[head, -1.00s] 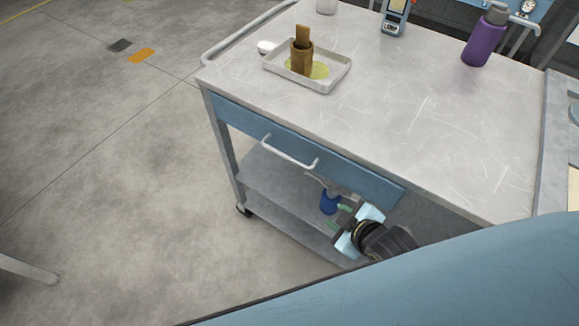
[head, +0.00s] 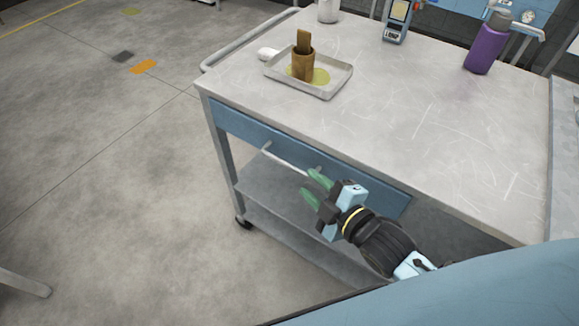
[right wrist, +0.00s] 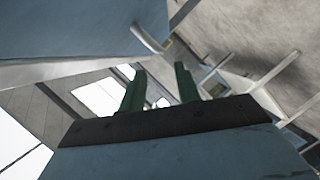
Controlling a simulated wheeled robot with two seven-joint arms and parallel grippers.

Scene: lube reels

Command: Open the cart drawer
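The grey cart (head: 440,150) has a blue drawer front (head: 238,123) under its top, and the drawer looks shut. A pale bar handle (head: 284,158) sticks out from the front; its right end is partly hidden by my gripper. My right gripper (head: 314,188) is in front of the drawer, close to the right end of the handle, with its green fingers apart and nothing between them. In the right wrist view the green fingers (right wrist: 160,90) also stand apart, and a pale curved bar (right wrist: 147,38) beside the blue panel looks like the handle. My left gripper is out of view.
On the cart top are a metal tray (head: 335,84) with a brown cup (head: 303,66), a purple bottle (head: 485,48) and a handheld device (head: 396,22). A lower shelf (head: 270,195) lies under the drawer.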

